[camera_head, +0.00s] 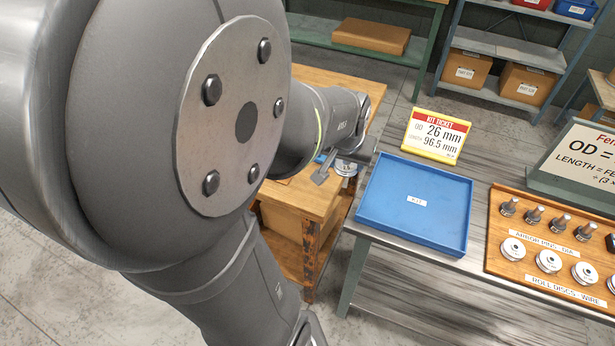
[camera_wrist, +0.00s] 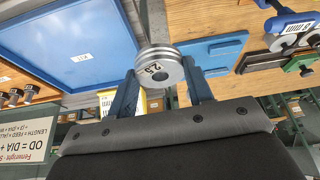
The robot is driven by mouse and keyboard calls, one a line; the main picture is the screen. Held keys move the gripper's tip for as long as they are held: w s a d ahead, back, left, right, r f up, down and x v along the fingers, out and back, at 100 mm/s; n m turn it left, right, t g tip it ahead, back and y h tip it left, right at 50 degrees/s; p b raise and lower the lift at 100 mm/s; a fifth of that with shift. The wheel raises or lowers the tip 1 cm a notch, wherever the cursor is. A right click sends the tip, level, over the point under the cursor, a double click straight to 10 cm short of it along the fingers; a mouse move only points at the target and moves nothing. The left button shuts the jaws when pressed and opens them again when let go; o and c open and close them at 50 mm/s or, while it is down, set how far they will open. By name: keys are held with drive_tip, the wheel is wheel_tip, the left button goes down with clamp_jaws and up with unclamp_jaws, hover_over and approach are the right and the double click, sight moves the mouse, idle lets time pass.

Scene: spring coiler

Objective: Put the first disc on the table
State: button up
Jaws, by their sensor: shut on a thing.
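A silver roll disc (camera_wrist: 160,66) with a dark-edged rim, a centre hole and a printed number that looks like 2.5 is between the two blue fingers of my gripper (camera_wrist: 160,82) in the wrist view. My gripper is shut on it. In the head view, my gripper (camera_head: 337,168) and the disc are small and partly hidden behind my arm, near the right edge of the wooden table (camera_head: 349,82) and left of the blue tray. I cannot tell how high the disc is above the table.
The empty blue tray (camera_head: 418,198) sits on the grey bench (camera_head: 476,165), beside the yellow kit ticket (camera_head: 436,136). A wooden board (camera_head: 498,228) at right holds arbor pins and several roll discs. In the wrist view, blue blocks (camera_wrist: 222,50) and a blue-handled tool (camera_wrist: 288,22) lie on wood.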

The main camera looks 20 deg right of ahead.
sight(353, 173)
drive_tip(key=s, duration=0.3)
drive_tip(key=shift+f+m, duration=0.15)
drive_tip(key=shift+m, duration=0.15)
drive_tip(key=shift+s+f, duration=0.15)
drive_tip(key=w+a+f, duration=0.2)
drive_tip(key=w, duration=0.1)
drive_tip(key=w+a+f, duration=0.1)
drive_tip(key=w+f, duration=0.1)
drive_tip(key=w, duration=0.1)
drive_tip(key=w+a+f, duration=0.2)
drive_tip(key=w, duration=0.1)
drive_tip(key=shift+w+a+f, duration=0.3)
drive_tip(key=shift+w+f, duration=0.05)
drive_tip(key=shift+f, duration=0.05)
drive_tip(key=shift+w+f, duration=0.1)
drive_tip(key=shift+f, duration=1.95)
drive_tip(key=shift+f, duration=0.1)
drive_tip(key=o, duration=1.3)
drive_tip(key=shift+c, duration=0.2)
